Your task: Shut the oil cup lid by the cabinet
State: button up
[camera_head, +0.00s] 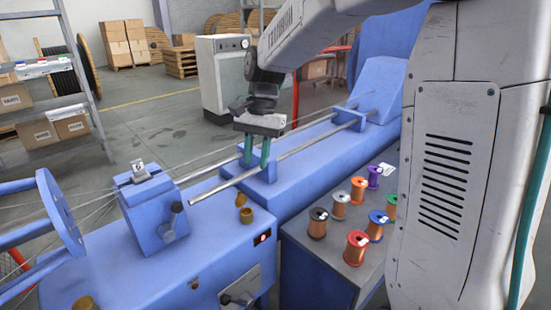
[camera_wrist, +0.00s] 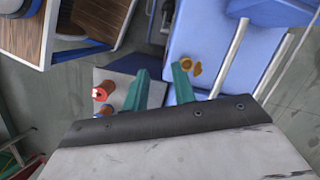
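A small brass oil cup (camera_head: 246,216) stands on the blue machine bed, near the edge facing the grey cabinet (camera_head: 352,270). Its lid (camera_head: 241,200) stands up, open, beside the cup's mouth. In the wrist view the cup (camera_wrist: 187,62) and its round lid (camera_wrist: 196,69) show just beyond the right fingertip. My gripper (camera_head: 257,166) points down with two green fingers apart and nothing between them. It is above and behind the cup in the head view, near the steel rods, and not touching the cup. The fingers also show in the wrist view (camera_wrist: 160,69).
Several wire spools (camera_head: 356,247) stand on the grey cabinet top, right of the cup. Long steel rods (camera_head: 275,158) run over the blue bed. A blue block (camera_head: 152,215) with a knob stands left of the cup. Another brass cup (camera_head: 83,302) is at the bottom left.

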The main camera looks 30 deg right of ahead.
jog(key=s+r+n+t+h, duration=0.1)
jog(key=s+r+n, duration=0.2)
jog(key=s, duration=0.6)
jog(key=shift+s+r, duration=0.2)
jog(key=shift+r, duration=0.3)
jog(key=shift+d, duration=0.1)
